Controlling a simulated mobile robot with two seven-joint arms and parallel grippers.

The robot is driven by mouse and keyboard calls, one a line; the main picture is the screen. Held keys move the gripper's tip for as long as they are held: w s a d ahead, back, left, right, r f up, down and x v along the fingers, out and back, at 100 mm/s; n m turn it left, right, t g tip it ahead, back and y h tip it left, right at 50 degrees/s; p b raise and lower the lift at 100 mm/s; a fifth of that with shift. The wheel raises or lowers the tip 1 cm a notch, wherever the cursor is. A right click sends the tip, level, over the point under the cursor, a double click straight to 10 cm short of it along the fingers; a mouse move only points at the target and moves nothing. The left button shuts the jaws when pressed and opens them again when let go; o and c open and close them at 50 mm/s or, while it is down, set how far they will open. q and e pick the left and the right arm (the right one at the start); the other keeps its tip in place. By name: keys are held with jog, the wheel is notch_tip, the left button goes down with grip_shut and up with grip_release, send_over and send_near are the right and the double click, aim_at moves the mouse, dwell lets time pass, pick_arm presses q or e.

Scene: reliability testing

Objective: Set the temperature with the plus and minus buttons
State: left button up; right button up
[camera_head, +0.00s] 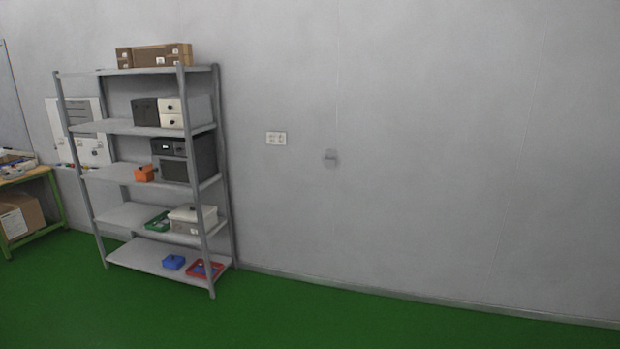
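No plus or minus buttons and no temperature display can be made out in the head view. On a middle shelf of the rack there is a dark grey box-shaped device (188,158) with a lighter panel at its upper front; its details are too small to tell. Neither of my grippers is in view.
A grey metal shelf rack (219,195) stands against the grey wall (430,130), holding several boxes and bins. A workbench (40,172) stands far left. The green floor (330,318) is clear.

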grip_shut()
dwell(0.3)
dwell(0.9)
